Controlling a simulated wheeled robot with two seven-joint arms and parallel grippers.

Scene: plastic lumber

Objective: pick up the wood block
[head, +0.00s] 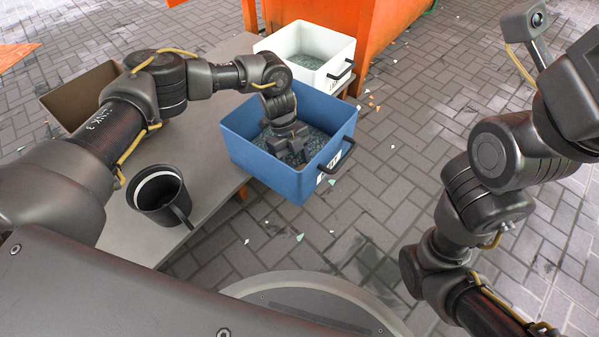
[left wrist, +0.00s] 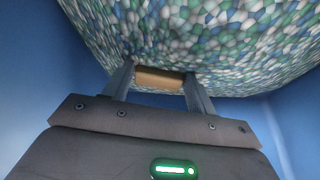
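The wood block (left wrist: 160,77) is a small tan-brown piece lying at the surface of multicoloured pellets in the blue bin (head: 262,160). It shows in the left wrist view, between the tips of my left gripper (left wrist: 159,74). The two fingers stand apart, one at each end of the block; I cannot tell whether they press on it. In the head view my left gripper (head: 297,158) reaches down into the blue bin and hides the block. My right arm is raised at the right; its gripper is out of view.
The blue bin has a black handle (head: 334,161) and stands by the edge of a grey table (head: 211,130). A white bin (head: 309,62) stands behind it. A black mug (head: 160,195) and a brown box (head: 72,97) are to the left. An orange container (head: 385,40) is beyond.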

